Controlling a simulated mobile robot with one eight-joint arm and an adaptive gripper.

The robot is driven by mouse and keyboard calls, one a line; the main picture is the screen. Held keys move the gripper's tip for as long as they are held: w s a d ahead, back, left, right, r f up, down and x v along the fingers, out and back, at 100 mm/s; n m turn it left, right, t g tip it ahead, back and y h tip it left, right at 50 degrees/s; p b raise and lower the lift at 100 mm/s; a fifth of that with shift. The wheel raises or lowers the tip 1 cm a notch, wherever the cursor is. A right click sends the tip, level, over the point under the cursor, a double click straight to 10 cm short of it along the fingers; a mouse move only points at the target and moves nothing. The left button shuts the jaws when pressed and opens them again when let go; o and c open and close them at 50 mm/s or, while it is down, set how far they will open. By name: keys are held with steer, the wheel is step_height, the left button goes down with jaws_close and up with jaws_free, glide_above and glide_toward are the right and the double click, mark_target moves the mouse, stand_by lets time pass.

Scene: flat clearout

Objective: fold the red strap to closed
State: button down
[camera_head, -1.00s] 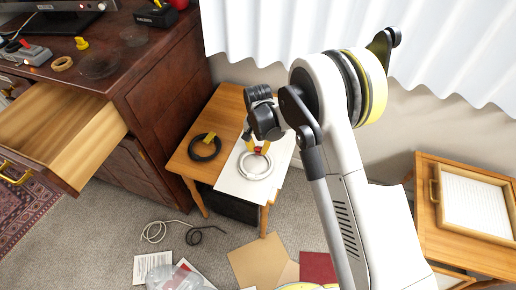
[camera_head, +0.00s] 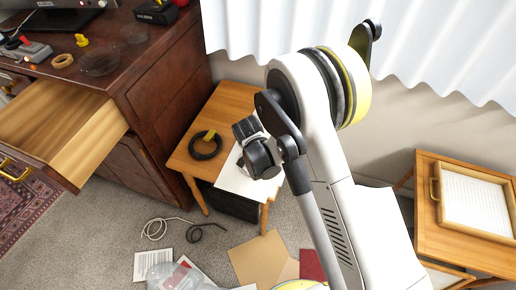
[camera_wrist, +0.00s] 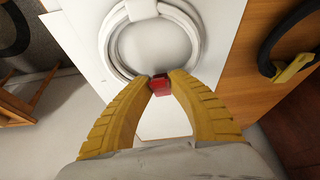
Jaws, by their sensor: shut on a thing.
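In the wrist view, my gripper (camera_wrist: 160,80) has its two yellow fingers closed on the small red strap (camera_wrist: 160,88). The strap sits at the near edge of a coiled white ring (camera_wrist: 107,42), and the fingertips cover its sides. I cannot tell how far the strap is folded. The ring lies on a white sheet (camera_wrist: 72,28) on the small wooden table (camera_head: 222,106). In the head view, my wrist hides the ring, the strap and the fingertips.
A black ring (camera_head: 193,150) with a yellow strap (camera_head: 209,135) lies beside the sheet on the table. A dark wooden desk (camera_head: 160,80) with an open drawer (camera_head: 60,125) stands left. Papers and cables (camera_head: 160,229) lie on the floor. A white curtain hangs behind.

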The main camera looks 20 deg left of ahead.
steer(key=shift+s+f+t, duration=0.1)
steer(key=shift+f+t, duration=0.15)
steer(key=shift+t, duration=0.25)
steer(key=c, duration=1.2)
jaws_free()
